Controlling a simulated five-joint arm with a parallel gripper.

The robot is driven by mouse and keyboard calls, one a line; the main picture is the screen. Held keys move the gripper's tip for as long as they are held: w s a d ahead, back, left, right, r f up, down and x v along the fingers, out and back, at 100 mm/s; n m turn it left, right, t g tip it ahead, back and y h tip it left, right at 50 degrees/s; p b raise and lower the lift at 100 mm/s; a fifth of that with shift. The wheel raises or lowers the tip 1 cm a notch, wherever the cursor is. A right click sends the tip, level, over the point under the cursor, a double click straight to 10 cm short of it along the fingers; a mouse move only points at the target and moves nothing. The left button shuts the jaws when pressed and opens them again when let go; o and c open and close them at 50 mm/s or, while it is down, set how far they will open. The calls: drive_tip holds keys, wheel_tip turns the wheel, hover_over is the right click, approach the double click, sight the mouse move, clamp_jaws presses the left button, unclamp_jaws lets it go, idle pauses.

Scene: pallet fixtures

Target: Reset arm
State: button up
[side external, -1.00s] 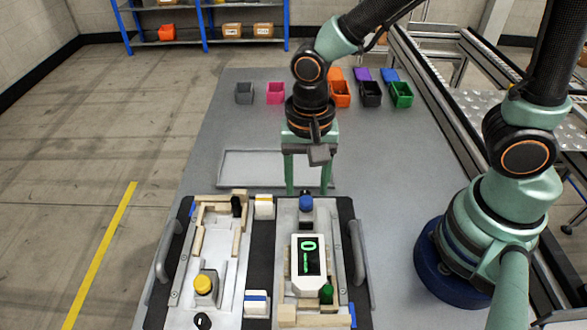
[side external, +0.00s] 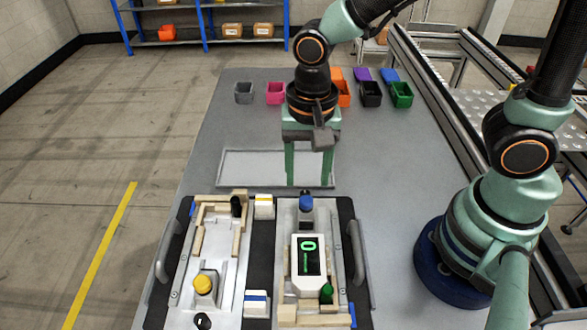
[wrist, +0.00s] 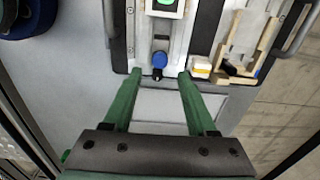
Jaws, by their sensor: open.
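My gripper (side external: 309,182) is open and empty, pointing down over the white-grey tray (side external: 240,168) behind the pallet fixture (side external: 262,210). In the wrist view its two green fingers (wrist: 155,74) are spread, with the blue knob (wrist: 159,60) visible between and beyond their tips. The fixture's right plate holds a white device with a green-lit dark display (side external: 309,257), a blue knob (side external: 306,203) and a green knob (side external: 326,291). The left plate holds a yellow button (side external: 203,284) and wooden blocks. Nothing is held by my gripper.
Coloured bins stand at the back of the table, among them a grey bin (side external: 244,92), a pink bin (side external: 276,92) and a green bin (side external: 402,95). A conveyor (side external: 480,105) runs along the right. The table right of the fixture is clear up to my base.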

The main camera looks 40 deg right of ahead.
drive_tip(key=w+d+r+n+t, duration=0.1)
drive_tip(key=d+r+n+t, duration=0.4)
drive_tip(key=d+r+n, duration=0.3)
drive_tip(key=d+r, duration=0.4)
drive_tip(key=d, duration=0.2)
drive_tip(key=shift+w+r+n, duration=0.15)
drive_tip(key=shift+w+n, duration=0.2)
drive_tip(key=shift+n, duration=0.05)
